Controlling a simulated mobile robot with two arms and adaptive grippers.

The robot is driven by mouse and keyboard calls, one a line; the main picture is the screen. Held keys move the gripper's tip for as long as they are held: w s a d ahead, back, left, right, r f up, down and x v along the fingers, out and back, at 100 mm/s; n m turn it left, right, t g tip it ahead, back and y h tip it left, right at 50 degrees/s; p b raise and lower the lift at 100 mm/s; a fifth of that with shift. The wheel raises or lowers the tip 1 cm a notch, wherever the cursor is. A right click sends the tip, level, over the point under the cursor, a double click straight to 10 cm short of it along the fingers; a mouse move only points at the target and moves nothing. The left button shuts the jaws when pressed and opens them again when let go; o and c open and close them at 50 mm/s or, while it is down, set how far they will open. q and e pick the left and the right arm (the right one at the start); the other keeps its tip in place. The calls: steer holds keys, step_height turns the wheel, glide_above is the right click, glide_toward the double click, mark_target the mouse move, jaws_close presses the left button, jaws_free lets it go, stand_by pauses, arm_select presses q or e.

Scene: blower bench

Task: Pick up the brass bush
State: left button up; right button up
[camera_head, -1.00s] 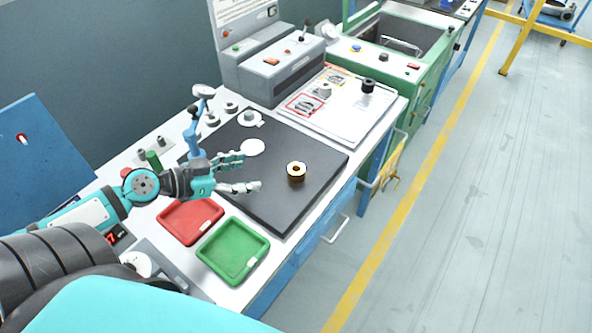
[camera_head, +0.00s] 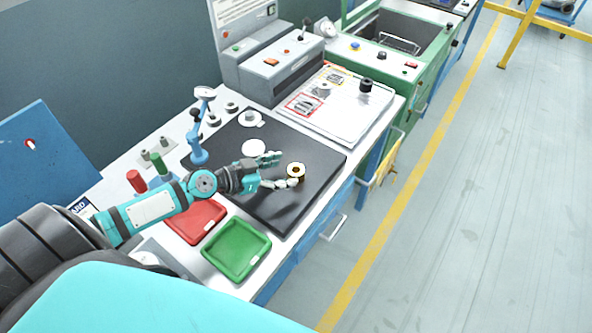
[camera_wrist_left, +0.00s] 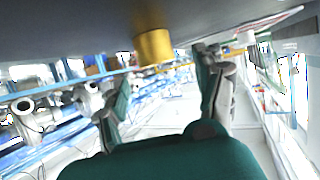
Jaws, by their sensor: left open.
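The brass bush (camera_head: 295,171) stands on the black mat (camera_head: 285,205), near its right part. It is a short gold-brown cylinder with a pale top ring and a dark hole. My left gripper (camera_head: 285,169) is open just to the left of the bush, its fingertips close to it. Whether they touch cannot be told. In the left wrist view the bush (camera_wrist_left: 154,47) shows between the two spread fingers of the left gripper (camera_wrist_left: 158,80), beyond their tips. My right gripper is not in view.
A red tray (camera_head: 196,222) and a green tray (camera_head: 237,249) lie in front of the mat. A blue dial-gauge stand (camera_head: 197,140) is behind my left arm. A white disc (camera_head: 254,148) lies on the mat. Grey control boxes (camera_head: 283,75) stand at the back.

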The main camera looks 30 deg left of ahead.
mark_target(299, 168)
arm_select(q)
steer(key=p+x, duration=0.1)
steer(key=x, duration=0.3)
steer(key=shift+s+d+f, duration=0.1)
steer(key=shift+d+f, duration=0.05)
steer(key=c, duration=1.3)
jaws_close()
